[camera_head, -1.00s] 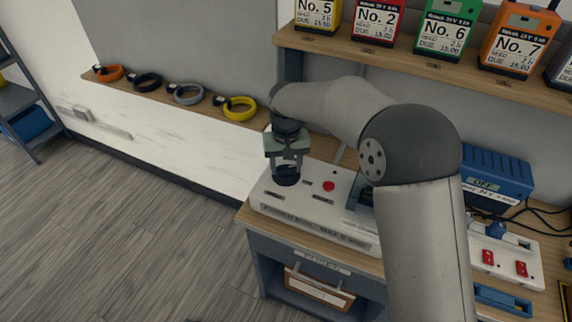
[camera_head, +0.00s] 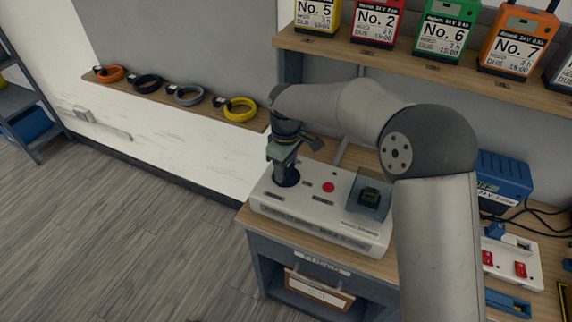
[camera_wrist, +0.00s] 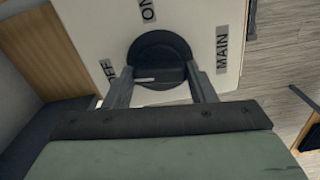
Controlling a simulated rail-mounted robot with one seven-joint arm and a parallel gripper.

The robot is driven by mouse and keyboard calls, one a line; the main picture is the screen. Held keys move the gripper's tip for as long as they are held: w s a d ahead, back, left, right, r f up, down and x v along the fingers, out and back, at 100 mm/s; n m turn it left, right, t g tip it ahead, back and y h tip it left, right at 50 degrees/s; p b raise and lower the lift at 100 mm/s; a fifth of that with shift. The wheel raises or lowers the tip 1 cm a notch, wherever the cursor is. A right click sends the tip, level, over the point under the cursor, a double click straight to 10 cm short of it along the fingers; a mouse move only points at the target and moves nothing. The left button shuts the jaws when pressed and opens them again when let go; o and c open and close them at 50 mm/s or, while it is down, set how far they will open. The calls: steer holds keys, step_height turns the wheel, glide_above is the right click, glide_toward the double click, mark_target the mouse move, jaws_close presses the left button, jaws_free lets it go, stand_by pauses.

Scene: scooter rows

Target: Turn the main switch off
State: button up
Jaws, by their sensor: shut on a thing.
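The main switch is a round black knob on a white panel. In the head view the knob (camera_head: 288,178) sits at the panel's left end, under my gripper (camera_head: 285,165). In the wrist view my gripper (camera_wrist: 160,72) has a finger on each side of the raised bar of the knob (camera_wrist: 160,50) and is shut on it. A short white mark lies on the bar's left part, on the side of the OFF label (camera_wrist: 107,70), which a finger partly hides. The ON label (camera_wrist: 148,10) is at the top, the MAIN label (camera_wrist: 222,48) at the right.
The white panel (camera_head: 320,232) also carries a red button (camera_head: 328,187) and a dark part under a clear cover (camera_head: 370,197). A blue box (camera_head: 503,177) stands to the right. A shelf (camera_head: 420,68) with labelled battery packs runs above. The floor at left is clear.

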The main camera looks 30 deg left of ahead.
mark_target(286, 168)
steer(key=shift+r+n, duration=0.1)
steer(key=shift+n, duration=0.5)
steer(key=o, duration=1)
step_height(286, 168, up, 17)
steer(key=shift+r, duration=0.15)
stand_by(0.4)
